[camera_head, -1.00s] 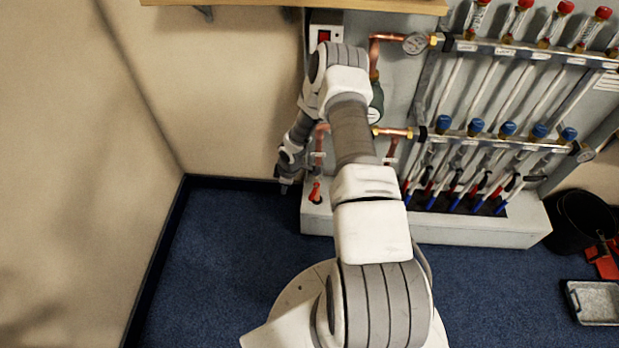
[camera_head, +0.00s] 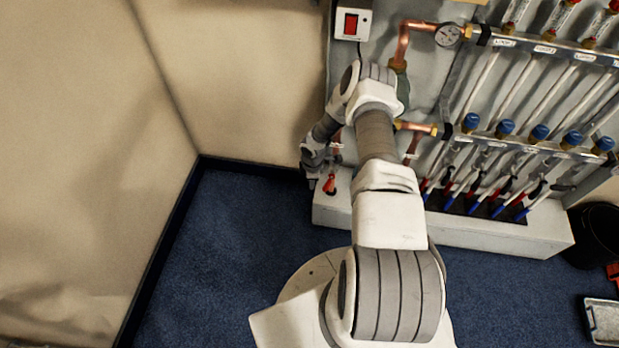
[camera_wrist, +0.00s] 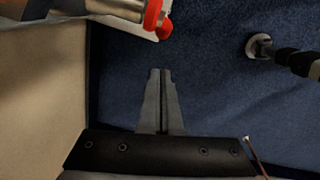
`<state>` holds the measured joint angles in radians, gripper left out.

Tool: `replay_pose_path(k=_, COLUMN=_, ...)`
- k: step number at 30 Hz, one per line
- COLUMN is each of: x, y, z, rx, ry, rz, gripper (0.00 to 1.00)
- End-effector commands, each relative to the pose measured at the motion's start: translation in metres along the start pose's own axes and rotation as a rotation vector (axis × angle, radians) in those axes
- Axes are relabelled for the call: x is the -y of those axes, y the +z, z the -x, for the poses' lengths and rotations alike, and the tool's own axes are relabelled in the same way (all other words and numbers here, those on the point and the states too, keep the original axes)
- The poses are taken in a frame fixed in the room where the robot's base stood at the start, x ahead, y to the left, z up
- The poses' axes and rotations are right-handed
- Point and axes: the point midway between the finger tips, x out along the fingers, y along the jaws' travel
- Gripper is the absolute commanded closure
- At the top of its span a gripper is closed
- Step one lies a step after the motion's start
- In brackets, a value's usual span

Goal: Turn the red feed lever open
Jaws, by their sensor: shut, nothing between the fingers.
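The red feed lever (camera_head: 329,184) stands low on the pipework at the left end of the white plinth in the head view. In the wrist view its red part (camera_wrist: 155,18) shows at the top edge, by a metal pipe fitting (camera_wrist: 100,8). My gripper (camera_wrist: 161,72) is shut and empty, its fingers together and pointing up the picture toward the lever. A strip of blue carpet shows between the fingertips and the lever, so they look apart. In the head view my gripper is close to the left of the lever, its fingertips hard to make out.
The manifold board carries copper pipes, a gauge (camera_head: 447,35), blue-capped valves (camera_head: 538,132) and a red switch box (camera_head: 351,23). A black bucket (camera_head: 597,232) and grey tray (camera_head: 605,321) are at right. Blue carpet (camera_head: 220,250) is clear at left.

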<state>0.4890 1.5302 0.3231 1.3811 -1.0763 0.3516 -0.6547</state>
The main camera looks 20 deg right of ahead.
Motion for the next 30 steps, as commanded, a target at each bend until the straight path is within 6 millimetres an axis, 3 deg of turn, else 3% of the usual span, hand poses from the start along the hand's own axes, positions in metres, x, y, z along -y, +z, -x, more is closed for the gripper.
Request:
replay_pose_path(k=3, x=-0.002, y=0.018, z=-0.002, rx=0.001, ry=0.003, rz=-0.004, gripper=1.00)
replay_pose_path(k=8, x=-0.001, y=0.028, z=-0.004, rx=0.001, ry=0.003, rz=-0.003, gripper=1.00)
replay_pose_path(k=21, x=-0.001, y=0.029, z=-0.006, rx=0.011, ry=0.001, rz=0.001, gripper=1.00)
replay_pose_path(k=30, x=0.000, y=0.033, z=-0.016, rx=0.173, ry=-0.037, rz=0.015, gripper=1.00)
